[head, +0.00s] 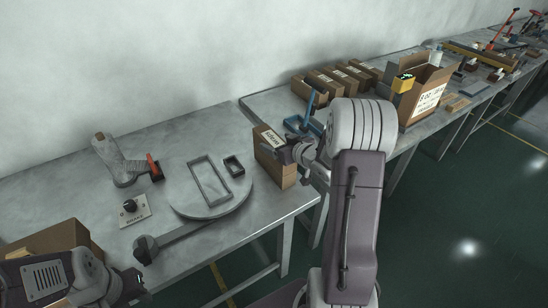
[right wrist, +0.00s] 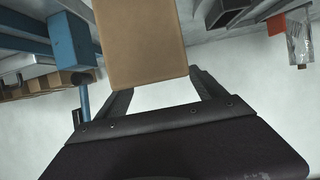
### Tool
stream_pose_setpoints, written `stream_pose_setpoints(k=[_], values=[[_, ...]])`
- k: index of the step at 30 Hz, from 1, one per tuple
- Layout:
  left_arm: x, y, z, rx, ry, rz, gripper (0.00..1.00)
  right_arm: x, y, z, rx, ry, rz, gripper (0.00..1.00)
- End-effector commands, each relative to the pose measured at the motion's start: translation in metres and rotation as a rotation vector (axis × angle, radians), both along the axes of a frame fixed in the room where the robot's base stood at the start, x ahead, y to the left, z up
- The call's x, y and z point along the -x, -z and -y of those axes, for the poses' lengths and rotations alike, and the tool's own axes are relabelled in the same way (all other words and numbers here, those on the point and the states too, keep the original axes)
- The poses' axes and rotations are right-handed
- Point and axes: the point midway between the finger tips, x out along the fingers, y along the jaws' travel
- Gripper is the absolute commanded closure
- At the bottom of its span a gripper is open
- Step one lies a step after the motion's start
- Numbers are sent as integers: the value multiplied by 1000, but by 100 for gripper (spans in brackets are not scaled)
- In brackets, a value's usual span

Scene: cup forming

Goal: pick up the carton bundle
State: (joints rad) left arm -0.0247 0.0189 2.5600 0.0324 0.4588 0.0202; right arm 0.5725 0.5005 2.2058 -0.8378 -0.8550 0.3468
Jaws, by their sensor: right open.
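The carton bundle (head: 266,154), a brown block with a pale label on top, stands near the right end of the near table. In the right wrist view the brown carton face (right wrist: 140,40) fills the upper middle. My right gripper (head: 287,153) is beside the bundle on its right side. Its jaws are open, and the fingers (right wrist: 162,88) reach toward the carton's near end; whether they touch it I cannot tell. My left gripper (head: 132,285) is low at the left, over the table's front, and its fingers do not show clearly.
A round grey plate (head: 210,208) with rectangular frames lies left of the bundle. A blue tool (head: 310,108) stands just behind my right arm. Several brown cartons (head: 340,82) and an open box (head: 425,100) are on the far table. A cardboard box (head: 50,243) is at lower left.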

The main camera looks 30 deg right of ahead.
Motion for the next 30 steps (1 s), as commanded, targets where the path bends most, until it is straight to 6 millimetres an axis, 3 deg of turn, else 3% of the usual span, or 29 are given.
stream_pose_setpoints(k=[4,12,21,30], values=[[0,2,0,0,0,0,64,-21,10,-3,1,0,0,20],[0,2,0,0,0,0,64,-25,11,-3,0,1,0,20],[0,2,0,0,0,0,64,-25,11,-3,0,1,-1,100],[0,0,0,0,0,0,64,-25,6,-3,2,0,4,100]])
